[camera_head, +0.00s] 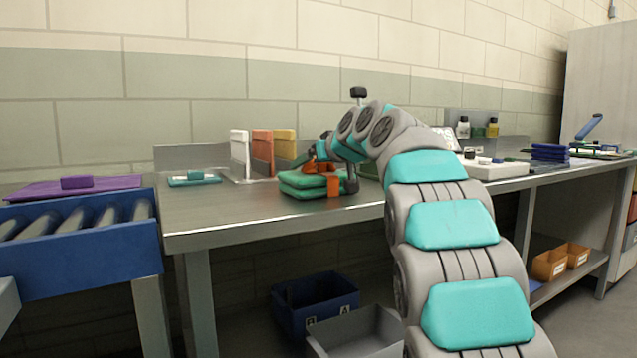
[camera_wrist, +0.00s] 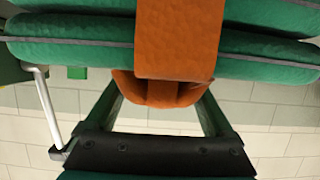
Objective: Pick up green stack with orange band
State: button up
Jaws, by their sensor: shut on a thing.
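My gripper (camera_head: 330,152) is at the upper right side of the stack. The exact contact is partly hidden.
White, orange and yellow upright items (camera_head: 262,152) stand behind the stack. A small teal item (camera_head: 194,178) lies to the left. A blue roller conveyor (camera_head: 85,240) adjoins the table's left end. A dark blue stack (camera_head: 550,153) lies far right. Bins (camera_head: 313,303) stand below.

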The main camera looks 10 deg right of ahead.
jog(key=shift+r, duration=0.1)
jog(key=c, duration=0.4)
jog(key=shift+r, duration=0.1)
